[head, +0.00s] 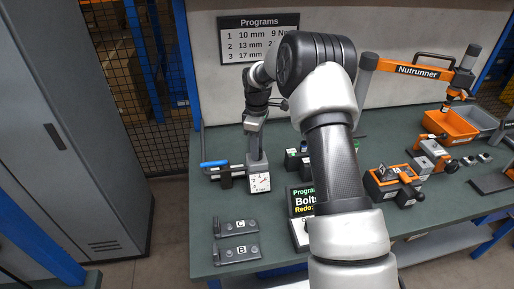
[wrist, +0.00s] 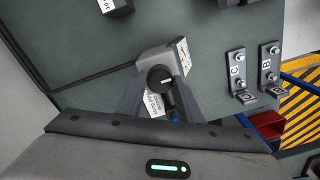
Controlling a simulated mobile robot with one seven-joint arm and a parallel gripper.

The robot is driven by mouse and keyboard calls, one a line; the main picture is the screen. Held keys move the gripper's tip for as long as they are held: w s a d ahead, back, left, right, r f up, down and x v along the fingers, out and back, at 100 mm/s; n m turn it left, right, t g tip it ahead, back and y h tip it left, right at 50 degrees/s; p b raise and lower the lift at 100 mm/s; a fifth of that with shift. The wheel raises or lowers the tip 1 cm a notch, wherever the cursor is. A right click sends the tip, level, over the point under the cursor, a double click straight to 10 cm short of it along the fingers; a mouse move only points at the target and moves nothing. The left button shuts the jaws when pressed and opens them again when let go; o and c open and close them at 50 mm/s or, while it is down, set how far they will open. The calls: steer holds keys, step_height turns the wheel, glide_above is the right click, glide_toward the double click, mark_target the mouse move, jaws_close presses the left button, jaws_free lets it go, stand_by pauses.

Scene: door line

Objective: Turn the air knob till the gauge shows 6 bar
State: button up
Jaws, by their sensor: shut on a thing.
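The gauge (head: 260,182) is a small white dial with a red needle in the head view, at the left front of the bench. The needle points up and to the right, but the numbers are too small to read surely. The air knob (wrist: 161,77) is round and black with a white mark, on a grey block (wrist: 152,58) in the wrist view. My gripper (wrist: 160,88) is shut on the knob, one finger on each side. In the head view my gripper (head: 256,158) is just above the gauge and hides the knob.
A blue handle (head: 214,163) sticks out left of the gauge. Plates B (head: 237,252) and C (head: 237,227) lie in front. A dark display (head: 302,200) stands to the right, partly behind my arm. Orange fixtures (head: 393,184) and an orange bin (head: 449,126) are farther right.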

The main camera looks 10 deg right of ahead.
steer(key=o, duration=1)
steer(key=shift+o, duration=0.2)
step_height(320, 180, up, 18)
steer(key=shift+f, duration=0.25)
